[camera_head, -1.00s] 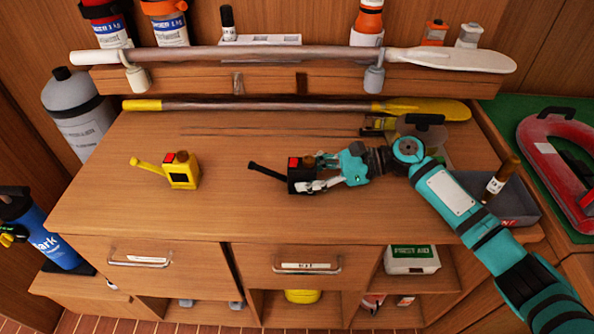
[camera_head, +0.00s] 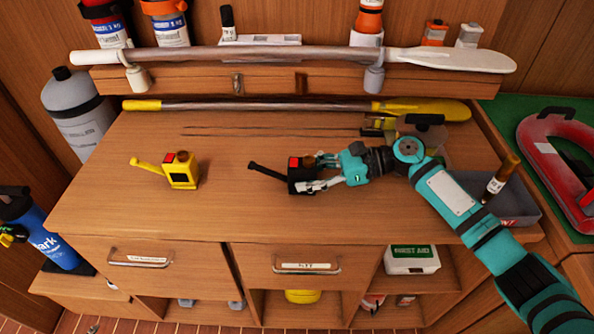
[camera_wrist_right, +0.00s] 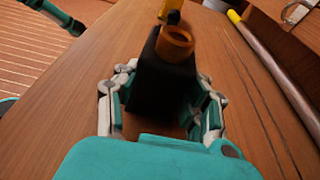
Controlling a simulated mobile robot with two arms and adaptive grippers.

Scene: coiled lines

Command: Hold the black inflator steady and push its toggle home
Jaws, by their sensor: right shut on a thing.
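The black inflator (camera_head: 296,182) stands on the wooden counter right of centre, with a red patch and a brown cap on top. Its black toggle lever (camera_head: 264,173) sticks out to the left, angled up toward its free end. My right gripper (camera_head: 313,175) is shut on the inflator's body from the right. My left gripper is not in view.
A yellow inflator (camera_head: 183,172) with its own lever stands to the left on the counter (camera_head: 130,215). A yellow paddle (camera_head: 300,106) lies along the back. A grey tray (camera_head: 515,208) with a brown-capped bottle is at the right. The counter between the inflators is clear.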

